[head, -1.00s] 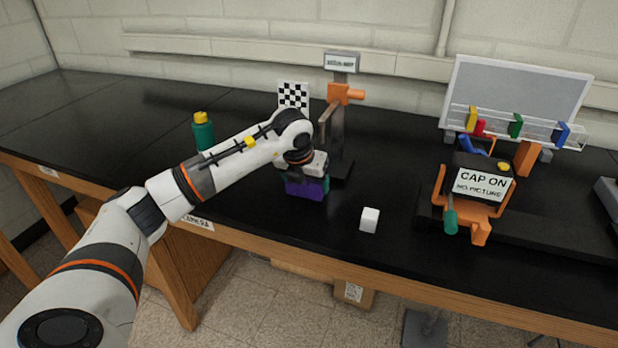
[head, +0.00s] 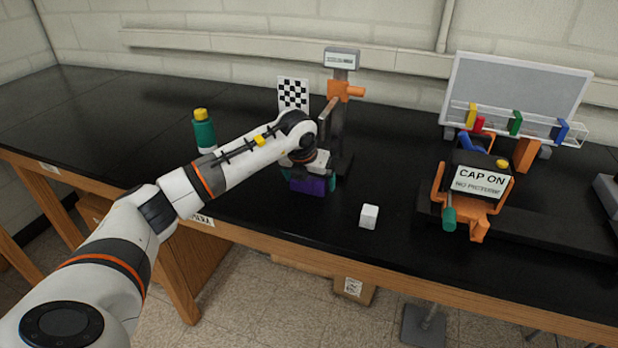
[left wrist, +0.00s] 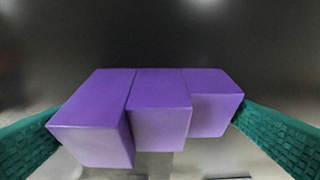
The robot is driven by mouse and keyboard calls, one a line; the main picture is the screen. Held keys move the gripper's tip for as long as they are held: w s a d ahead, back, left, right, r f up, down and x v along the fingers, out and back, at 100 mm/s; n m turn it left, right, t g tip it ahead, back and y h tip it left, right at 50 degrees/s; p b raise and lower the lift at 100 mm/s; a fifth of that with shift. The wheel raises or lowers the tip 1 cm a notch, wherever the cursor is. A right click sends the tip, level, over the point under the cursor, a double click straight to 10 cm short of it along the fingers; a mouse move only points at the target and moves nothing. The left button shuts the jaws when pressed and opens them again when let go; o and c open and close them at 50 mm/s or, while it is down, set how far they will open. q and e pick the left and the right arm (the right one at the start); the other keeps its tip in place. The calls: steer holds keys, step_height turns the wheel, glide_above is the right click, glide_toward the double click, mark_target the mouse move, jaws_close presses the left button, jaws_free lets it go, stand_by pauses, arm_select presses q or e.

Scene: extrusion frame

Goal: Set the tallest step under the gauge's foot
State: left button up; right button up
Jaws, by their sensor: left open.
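A purple stepped block (head: 308,186) stands on the black bench below my left gripper (head: 309,181). In the left wrist view the block (left wrist: 160,105) shows three steps side by side; the left one looks tallest. My left gripper's teal fingers are open, one at each end of the block; whether they touch it I cannot tell. The gauge (head: 341,60) is a grey post with a display on top and an orange clamp, just behind and right of the block. Its foot is not clearly seen; my arm partly hides that area. My right gripper is not in view.
A white cube (head: 369,217) lies right of the block, near the front edge. A teal bottle (head: 204,132) stands left, a checkerboard (head: 293,93) behind.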

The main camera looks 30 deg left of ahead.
arm_select(q)
steer(key=shift+r, duration=0.35)
steer(key=b+v, duration=0.1)
steer(key=v, duration=1)
steer(key=shift+s+r, duration=0.25)
steer(key=shift+s, duration=0.05)
